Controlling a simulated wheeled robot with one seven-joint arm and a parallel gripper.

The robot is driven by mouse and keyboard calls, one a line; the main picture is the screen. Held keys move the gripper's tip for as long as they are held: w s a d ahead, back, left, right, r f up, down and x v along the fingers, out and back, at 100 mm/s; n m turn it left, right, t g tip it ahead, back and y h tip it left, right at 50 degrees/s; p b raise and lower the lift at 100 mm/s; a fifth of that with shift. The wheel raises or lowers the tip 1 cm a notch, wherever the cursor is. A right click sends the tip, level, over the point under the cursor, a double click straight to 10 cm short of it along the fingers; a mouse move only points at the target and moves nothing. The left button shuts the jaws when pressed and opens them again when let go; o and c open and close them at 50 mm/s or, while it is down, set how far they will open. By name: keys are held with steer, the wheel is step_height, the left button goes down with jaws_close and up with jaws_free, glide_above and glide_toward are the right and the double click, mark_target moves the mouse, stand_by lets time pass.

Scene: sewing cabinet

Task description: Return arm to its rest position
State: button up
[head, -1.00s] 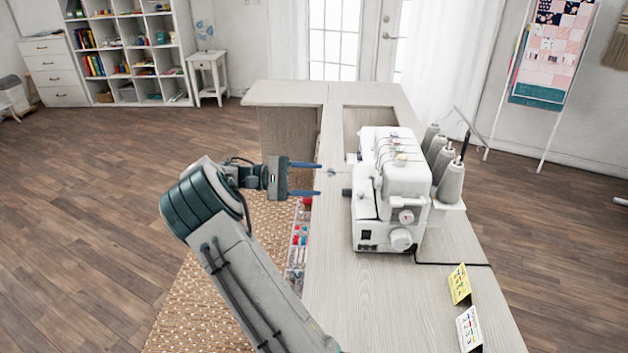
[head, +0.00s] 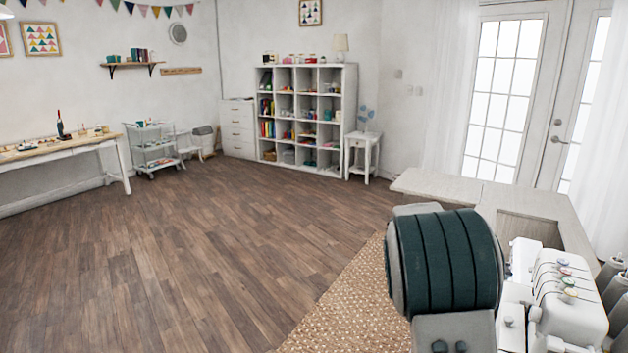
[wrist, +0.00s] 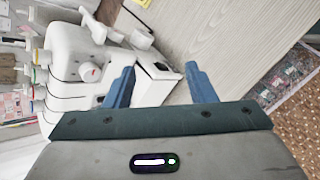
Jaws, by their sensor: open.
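In the wrist view my gripper (wrist: 157,88) has its two blue fingers spread apart with nothing between them. The white serger (wrist: 75,75) lies beyond and to the left of the fingers, and the pale wooden cabinet top (wrist: 215,30) is beyond them. I cannot tell from this view how near the fingers are to the serger. In the head view a dark green and grey joint of my arm stands at the lower right, in front of the cabinet (head: 440,186) and beside the serger (head: 570,305). My gripper is hidden in the head view.
A woven rug (head: 340,315) lies beside the cabinet. The wooden floor (head: 190,240) to the left is wide and clear. A cube shelf (head: 305,110), a small white side table (head: 362,150), a wire cart (head: 153,148) and a long work table (head: 60,147) stand by the walls.

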steer(key=s+a+r+t+y+p, duration=0.1)
steer(key=s+a+t+y, duration=0.3)
steer(key=s+a, duration=0.4)
steer(key=s+a+r+t+y+p, duration=0.1)
steer(key=s+a+t+y, duration=0.3)
steer(key=s+a, duration=0.4)
steer(key=shift+s+a+r+m+t, duration=0.2)
steer(key=shift+s+r+m+t, duration=0.15)
steer(key=shift+s+r, duration=0.35)
